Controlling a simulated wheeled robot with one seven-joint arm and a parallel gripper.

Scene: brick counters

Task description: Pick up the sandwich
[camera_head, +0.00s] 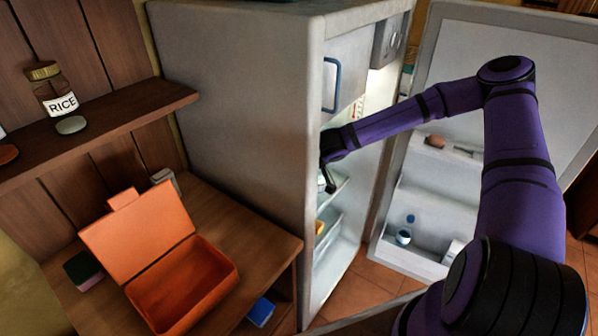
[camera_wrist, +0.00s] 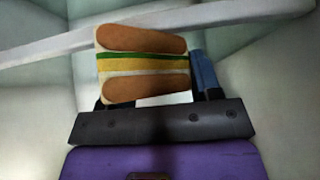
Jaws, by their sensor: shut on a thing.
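The sandwich (camera_wrist: 144,64) shows in the wrist view, with brown crust on two sides and green and yellow layers between. My gripper (camera_wrist: 150,92) is shut on the sandwich, with a finger at each side of it. In the head view my gripper (camera_head: 327,176) is at the open front of the fridge (camera_head: 240,100), partly hidden behind the fridge's side wall. The sandwich cannot be made out clearly in the head view.
The fridge door (camera_head: 500,80) stands open at the right, with items on its shelves. An open orange lunchbox (camera_head: 185,285) sits on the wooden counter (camera_head: 225,225) at the left. A rice jar (camera_head: 58,98) stands on the shelf above. A blue item (camera_head: 261,312) lies near the counter's front.

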